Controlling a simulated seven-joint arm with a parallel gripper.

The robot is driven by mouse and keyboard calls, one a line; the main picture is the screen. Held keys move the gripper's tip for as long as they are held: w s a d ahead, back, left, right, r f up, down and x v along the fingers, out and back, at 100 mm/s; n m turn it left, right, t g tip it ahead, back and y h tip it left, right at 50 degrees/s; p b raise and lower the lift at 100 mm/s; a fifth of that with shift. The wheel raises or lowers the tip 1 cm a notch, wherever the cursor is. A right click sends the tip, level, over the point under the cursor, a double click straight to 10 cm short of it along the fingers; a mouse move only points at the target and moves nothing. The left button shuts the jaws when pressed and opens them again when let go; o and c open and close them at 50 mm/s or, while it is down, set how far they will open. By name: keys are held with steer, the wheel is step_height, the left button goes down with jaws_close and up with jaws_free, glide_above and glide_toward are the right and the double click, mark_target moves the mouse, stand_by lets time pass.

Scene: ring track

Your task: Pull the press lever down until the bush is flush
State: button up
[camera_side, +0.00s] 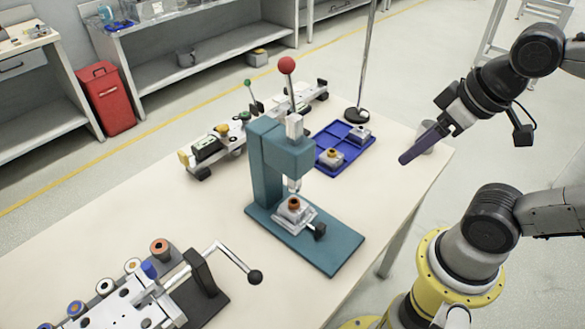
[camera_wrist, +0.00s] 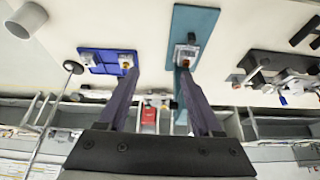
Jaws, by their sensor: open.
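The teal press (camera_side: 268,165) stands upright in the middle of the table. Its lever points up from the top and ends in a red ball (camera_side: 287,65). The orange-brown bush (camera_side: 294,203) sits in a light grey block (camera_side: 283,216) on the press base, under the ram, and appears to stand proud of it. My gripper (camera_side: 405,158) is in the air to the right of the press, apart from it and from the lever. In the wrist view my gripper (camera_wrist: 157,74) has its fingers spread with nothing between them. The press base (camera_wrist: 196,22) shows there beyond the fingers.
A blue tray (camera_side: 345,138) with small parts lies behind the press, and a grey cup (camera_side: 426,137) stands near the table's right edge. A fixture with a black-knobbed crank (camera_side: 255,277) is at front left. A toggle-clamp fixture (camera_side: 207,150) and a thin metal post (camera_side: 367,60) stand behind.

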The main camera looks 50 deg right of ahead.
steer(key=w+a+r+m+g, duration=0.1)
steer(key=w+r+g, duration=0.1)
steer(key=w+r, duration=0.5)
steer(key=w+r+m+g, duration=0.1)
steer(key=w+r, duration=0.3)
steer(key=r, duration=0.7)
steer(key=g, duration=0.2)
glide_above(289, 94)
steer(key=shift+w+d+f, duration=0.1)
steer(key=shift+w+f, duration=0.05)
steer(key=shift+f, duration=0.4)
steer(key=shift+w+d+f, duration=0.1)
steer(key=shift+f, duration=0.45)
steer(key=shift+w+a+f, duration=0.1)
steer(key=shift+f, duration=0.4)
steer(key=f, duration=1.3)
steer(key=shift+d+f, duration=0.1)
steer(key=shift+d, duration=0.15)
steer(key=shift+c, duration=0.3)
jaws_close()
